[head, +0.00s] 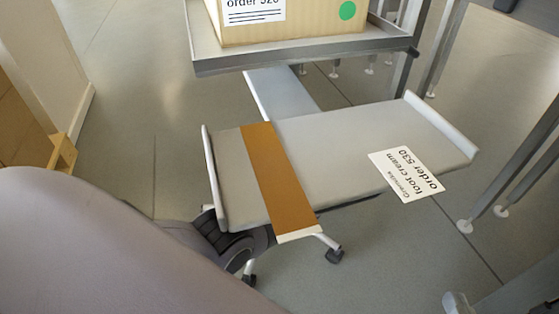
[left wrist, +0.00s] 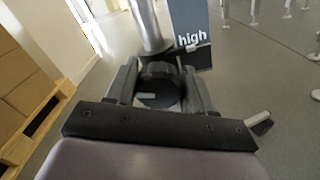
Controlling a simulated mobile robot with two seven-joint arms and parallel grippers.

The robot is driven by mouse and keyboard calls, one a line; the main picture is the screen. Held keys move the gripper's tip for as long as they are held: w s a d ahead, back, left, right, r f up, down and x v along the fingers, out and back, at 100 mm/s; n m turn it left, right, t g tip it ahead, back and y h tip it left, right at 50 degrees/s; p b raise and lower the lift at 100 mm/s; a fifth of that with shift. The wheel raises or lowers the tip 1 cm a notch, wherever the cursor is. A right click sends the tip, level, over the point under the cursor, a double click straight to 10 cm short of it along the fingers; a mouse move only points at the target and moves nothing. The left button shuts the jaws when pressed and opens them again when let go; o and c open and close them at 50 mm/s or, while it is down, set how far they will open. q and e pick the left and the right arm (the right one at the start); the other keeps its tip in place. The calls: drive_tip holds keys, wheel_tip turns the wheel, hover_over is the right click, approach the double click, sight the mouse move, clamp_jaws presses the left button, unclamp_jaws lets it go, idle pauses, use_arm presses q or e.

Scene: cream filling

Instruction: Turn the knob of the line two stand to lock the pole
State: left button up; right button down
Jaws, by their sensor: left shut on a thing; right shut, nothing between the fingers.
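The stand's knob (left wrist: 158,90) is black and round with a pale bar, on the silver pole (left wrist: 147,22) in the left wrist view. My left gripper (left wrist: 160,80) is shut on this knob, one dark finger on each side. In the head view my left arm comes in from the left, and its dark gripper (head: 236,240) is partly hidden under the grey tray (head: 330,150). The pole is hidden in the head view.
The tray carries an orange strip (head: 275,180) and an "order 530" label (head: 405,173). A carton (head: 290,25) sits on another tray behind. Metal legs (head: 510,180) stand at the right. A pallet (left wrist: 35,125) lies left in the wrist view. Bare floor surrounds the stand.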

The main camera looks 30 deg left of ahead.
use_arm(q)
drive_tip(key=m, duration=0.6)
drive_tip(key=shift+w+m, duration=0.1)
drive_tip(key=shift+m, duration=0.2)
drive_tip(key=m, duration=0.5)
drive_tip(key=shift+d+f+m, duration=0.1)
drive_tip(key=shift+m, duration=1.1)
